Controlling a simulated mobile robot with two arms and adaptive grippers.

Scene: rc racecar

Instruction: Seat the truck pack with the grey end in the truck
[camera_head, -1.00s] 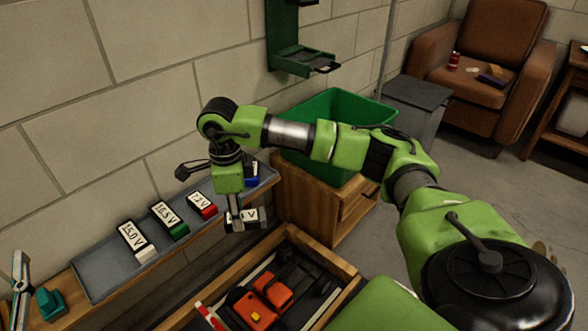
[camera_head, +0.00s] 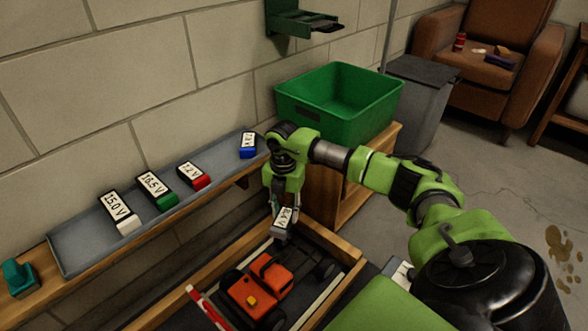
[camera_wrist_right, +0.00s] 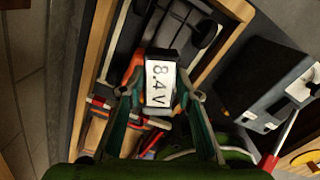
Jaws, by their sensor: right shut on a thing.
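The orange truck (camera_head: 272,283) with black wheels sits in a wooden-framed bay in the head view. It shows partly in the wrist view (camera_wrist_right: 135,62), behind the pack. My right gripper (camera_head: 282,228) is shut on a white-labelled pack (camera_head: 285,215) marked 8.4 V and holds it above the far part of the truck bay. In the wrist view the pack (camera_wrist_right: 161,88) lies between the fingers of my right gripper (camera_wrist_right: 158,98). Its upper end is black and its lower end looks pale grey. My left gripper is not in view.
A grey tray (camera_head: 82,244) along the wall holds a 15.0 V pack (camera_head: 120,212), a green-ended pack (camera_head: 157,190), a red-ended pack (camera_head: 193,175) and a blue-ended pack (camera_head: 248,146). A green bin (camera_head: 340,105) stands on a wooden cabinet behind my arm.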

